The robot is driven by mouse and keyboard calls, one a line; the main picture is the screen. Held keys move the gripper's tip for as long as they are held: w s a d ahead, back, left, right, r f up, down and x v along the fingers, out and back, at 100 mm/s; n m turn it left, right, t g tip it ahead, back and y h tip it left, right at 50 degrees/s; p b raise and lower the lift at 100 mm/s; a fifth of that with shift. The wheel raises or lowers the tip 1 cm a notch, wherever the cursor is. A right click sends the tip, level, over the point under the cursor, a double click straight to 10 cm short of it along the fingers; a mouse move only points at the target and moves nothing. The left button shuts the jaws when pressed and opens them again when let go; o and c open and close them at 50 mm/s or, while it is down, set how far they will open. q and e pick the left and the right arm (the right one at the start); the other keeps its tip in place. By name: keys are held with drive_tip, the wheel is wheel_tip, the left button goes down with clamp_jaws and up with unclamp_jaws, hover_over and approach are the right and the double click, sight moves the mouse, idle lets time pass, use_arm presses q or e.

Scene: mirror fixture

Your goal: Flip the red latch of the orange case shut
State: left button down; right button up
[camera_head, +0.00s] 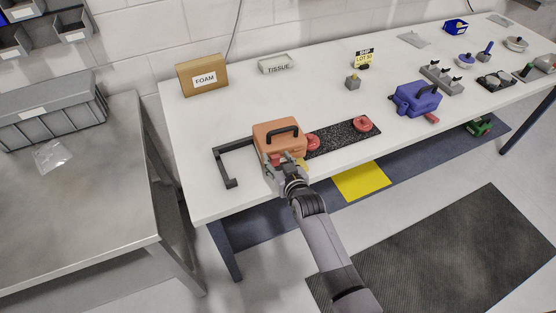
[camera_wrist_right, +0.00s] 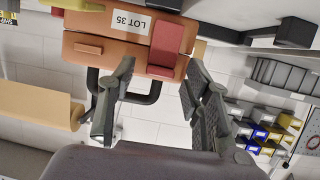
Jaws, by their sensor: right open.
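The orange case (camera_head: 279,136) stands on the white table, its black handle (camera_head: 283,133) on top. My right gripper (camera_head: 284,164) is at its near face and hides part of it. In the right wrist view, which is upside down, the orange case (camera_wrist_right: 100,45) bears a "LOT 35" label (camera_wrist_right: 132,22). The red latch (camera_wrist_right: 165,45) lies across the seam beside the label, between my open, empty fingers. I cannot tell whether the latch is flush or whether a fingertip touches it. My left gripper is not in view.
A black bracket (camera_head: 222,163) stands left of the case.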

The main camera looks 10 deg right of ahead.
drive_tip(key=shift+s, duration=0.1)
drive_tip(key=v, duration=1.2)
drive_tip(key=s+d+f+g+b, duration=0.15)
drive_tip(key=s+f, duration=0.35)
drive_tip(key=f, duration=0.7)
drive_tip(key=s+d+f+g+h+b, duration=0.1)
drive_tip(key=s+f+g+b, duration=0.25)
drive_tip(key=f, duration=0.75)
drive_tip(key=s+d+f+g+b, duration=0.15)
drive_tip(key=s+f, duration=0.45)
drive_tip(key=f, duration=0.6)
drive_tip(key=s+d+f+g+b, duration=0.1)
drive_tip(key=s+d+f+g, duration=0.1)
drive_tip(key=s+f, duration=0.5)
drive_tip(key=s+d+f+g+h+b, duration=0.1)
drive_tip(key=s+d+f, duration=0.4)
drive_tip(key=s, duration=0.7)
drive_tip(key=s+d+f+g+h+b, duration=0.1)
drive_tip(key=s+d+f+g+b, duration=0.2)
drive_tip(key=s+f, duration=0.5)
drive_tip(key=shift+s+d+f, duration=0.35)
drive_tip(key=shift+s+d, duration=0.15)
drive_tip(key=shift+s, duration=0.3)
